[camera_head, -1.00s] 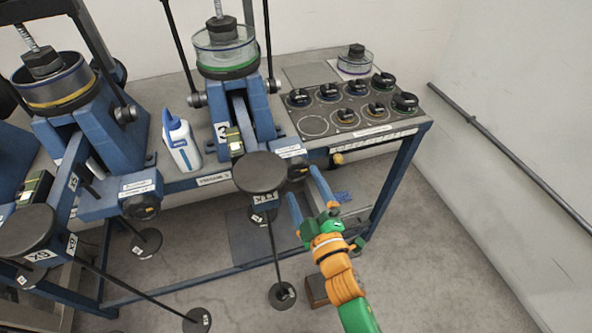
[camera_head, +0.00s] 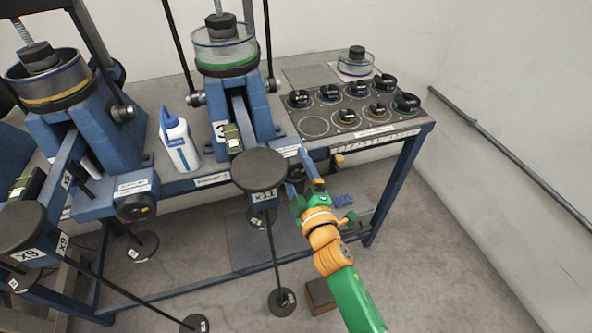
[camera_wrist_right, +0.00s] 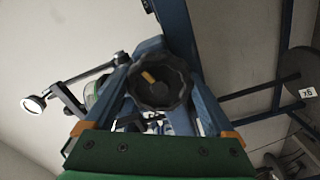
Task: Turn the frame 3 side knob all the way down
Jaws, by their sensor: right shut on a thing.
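Frame 3 (camera_head: 236,112) is the blue lever frame in the middle of the head view, with a "3" label on it. Its side knob (camera_wrist_right: 157,90) is dark and lobed, with an orange-yellow mark pointing up and slightly left in the right wrist view. My right gripper (camera_head: 296,178) is at frame 3's right side, its blue fingers (camera_wrist_right: 160,78) on either side of the knob and shut on it. In the head view the fingers and frame hide most of the knob. My left gripper is not in view.
A round black weight pad (camera_head: 257,169) marked "x11" hangs just left of my right gripper. Another lever frame (camera_head: 92,135) stands left, with a white-blue bottle (camera_head: 180,143) between them. The floor at right is clear.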

